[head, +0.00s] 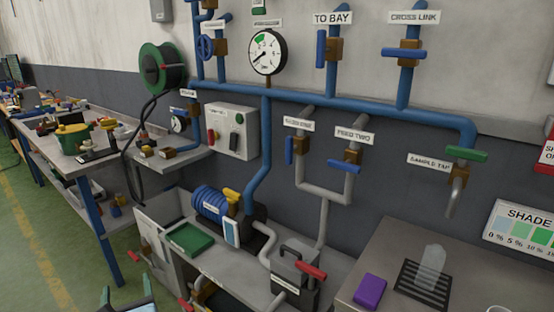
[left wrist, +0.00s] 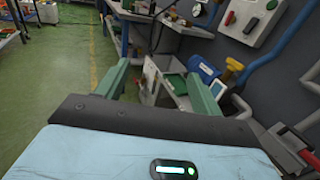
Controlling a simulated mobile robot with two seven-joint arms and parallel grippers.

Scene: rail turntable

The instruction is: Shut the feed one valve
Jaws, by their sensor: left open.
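The feed one valve (head: 301,144) is on the left grey branch pipe below the blue main in the head view. Its label is blurred. Its blue handle (head: 289,150) stands upright, in line with the pipe. The feed two valve (head: 353,156) to its right has a blue handle (head: 344,167) lying across the pipe. My left gripper (head: 126,292) shows at the bottom left of the head view, far below and left of the valve. In the left wrist view its green fingers (left wrist: 158,88) are apart with nothing held. The feed one valve is not clear there. My right gripper is out of view.
A blue motor pump (head: 210,204), a green tray (head: 190,239) and a grey box with a red handle (head: 294,271) stand below the valves. A grey control box (head: 231,130) is on the wall to the left. Open green floor (head: 40,240) lies left.

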